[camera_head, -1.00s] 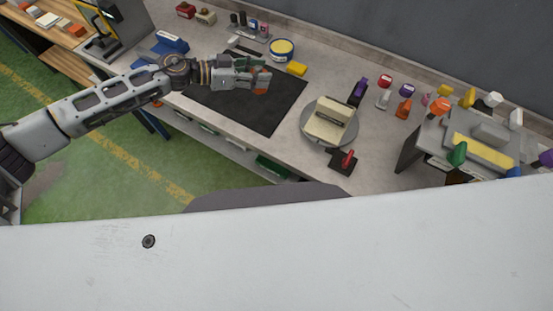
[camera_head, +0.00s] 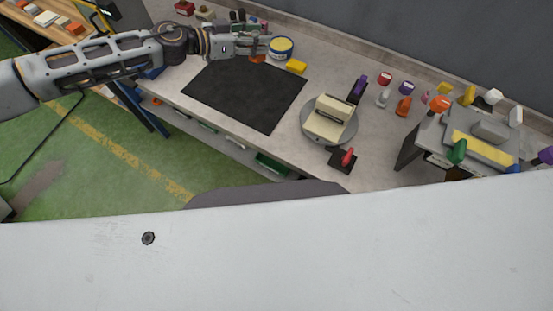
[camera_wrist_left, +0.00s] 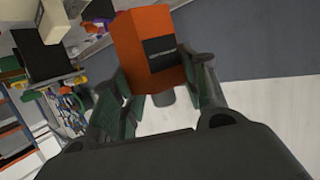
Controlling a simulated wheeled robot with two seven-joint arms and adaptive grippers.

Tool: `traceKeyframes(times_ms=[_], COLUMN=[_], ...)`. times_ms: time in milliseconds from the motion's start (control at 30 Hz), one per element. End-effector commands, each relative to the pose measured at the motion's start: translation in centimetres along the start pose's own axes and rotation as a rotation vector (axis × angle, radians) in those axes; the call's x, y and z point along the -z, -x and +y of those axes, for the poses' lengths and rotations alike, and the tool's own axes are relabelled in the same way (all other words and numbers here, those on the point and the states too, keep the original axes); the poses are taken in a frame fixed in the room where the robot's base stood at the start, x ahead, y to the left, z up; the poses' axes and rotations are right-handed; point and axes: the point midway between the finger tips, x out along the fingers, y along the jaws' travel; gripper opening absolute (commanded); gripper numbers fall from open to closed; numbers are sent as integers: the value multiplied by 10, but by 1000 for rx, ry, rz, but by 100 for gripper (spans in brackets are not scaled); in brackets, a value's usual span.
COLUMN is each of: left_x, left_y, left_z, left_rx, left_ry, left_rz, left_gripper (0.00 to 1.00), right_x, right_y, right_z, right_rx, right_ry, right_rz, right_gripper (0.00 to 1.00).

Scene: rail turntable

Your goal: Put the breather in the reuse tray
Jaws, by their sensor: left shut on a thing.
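My left gripper (camera_head: 258,46) is shut on an orange block-shaped part, which I take to be the breather (camera_head: 257,59). It is held above the back of the bench, left of the round blue-and-yellow tin. In the left wrist view the orange part (camera_wrist_left: 150,48) has a dark label on its face and a short grey stem below. It sits between the green-padded fingers (camera_wrist_left: 160,98). I cannot tell which container is the reuse tray. My right gripper is not in view.
A black mat (camera_head: 243,95) lies bare on the bench (camera_head: 290,140). Several coloured knobs stand beyond.

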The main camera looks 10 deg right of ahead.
Motion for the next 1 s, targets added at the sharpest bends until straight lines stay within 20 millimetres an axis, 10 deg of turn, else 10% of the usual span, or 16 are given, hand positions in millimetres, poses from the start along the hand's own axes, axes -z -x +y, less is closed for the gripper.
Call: traceKeyframes(times_ms=[1000], left_x=[68], left_y=[13], left_z=[-39], left_rx=[232], left_ry=[70], left_rz=[1], left_gripper=[16], right_x=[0], right_y=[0], right_z=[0], right_rx=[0], right_ry=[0], right_rz=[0], right_gripper=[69])
